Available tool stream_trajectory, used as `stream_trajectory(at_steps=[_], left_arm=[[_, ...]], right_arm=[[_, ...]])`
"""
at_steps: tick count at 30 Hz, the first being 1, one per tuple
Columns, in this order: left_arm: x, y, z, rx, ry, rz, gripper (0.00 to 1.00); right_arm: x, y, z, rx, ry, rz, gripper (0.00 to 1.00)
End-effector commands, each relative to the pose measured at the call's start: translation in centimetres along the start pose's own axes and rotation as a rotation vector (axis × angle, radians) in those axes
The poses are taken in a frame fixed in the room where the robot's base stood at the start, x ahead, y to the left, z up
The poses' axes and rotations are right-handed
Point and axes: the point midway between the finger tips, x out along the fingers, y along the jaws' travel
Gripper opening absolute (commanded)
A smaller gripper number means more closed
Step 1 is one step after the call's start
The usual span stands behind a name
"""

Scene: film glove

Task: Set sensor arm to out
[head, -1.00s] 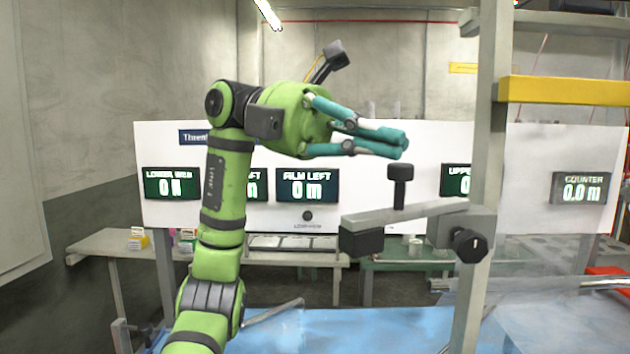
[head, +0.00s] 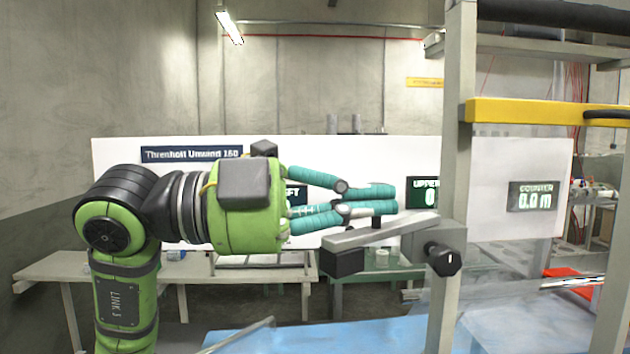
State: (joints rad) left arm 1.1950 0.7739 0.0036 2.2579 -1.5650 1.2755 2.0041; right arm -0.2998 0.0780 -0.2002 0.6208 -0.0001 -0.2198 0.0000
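The sensor arm (head: 385,231) is a grey bar reaching left from the metal post, with a black block (head: 342,263) under its left end. A black clamp knob (head: 445,259) sits at its post end. My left gripper (head: 397,199), green with teal fingers, lies level just above the bar, pointing right. Its fingertips are drawn together. My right gripper is not in view.
The upright post (head: 453,130) with a yellow crossbar (head: 545,112) stands to the right of my fingers. Behind is a white panel (head: 500,165) with displays, including the counter (head: 533,197). Benches (head: 75,267) stand below it. A blue surface (head: 330,335) lies in front.

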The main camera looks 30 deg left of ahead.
Motion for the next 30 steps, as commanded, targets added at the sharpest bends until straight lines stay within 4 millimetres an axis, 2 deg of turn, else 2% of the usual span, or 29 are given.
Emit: stream_trajectory(at_steps=[1,5,7,13,30], left_arm=[[1.2,-0.4,-0.2,-0.001,0.007,0.002,0.0],[3.5,-0.3,0.1,-0.004,0.003,0.001,0.0],[2.7,-0.2,1.6,-0.008,-0.003,0.0,0.0],[2.0,0.0,3.5,-0.004,-0.001,0.002,0.0],[1.7,0.0,4.0,-0.003,0.016,0.002,0.0]], right_arm=[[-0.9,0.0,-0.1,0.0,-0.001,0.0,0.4],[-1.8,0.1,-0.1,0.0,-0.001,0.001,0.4],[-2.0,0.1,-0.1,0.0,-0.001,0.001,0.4],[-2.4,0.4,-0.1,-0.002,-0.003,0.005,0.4],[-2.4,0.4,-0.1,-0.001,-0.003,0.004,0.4]])
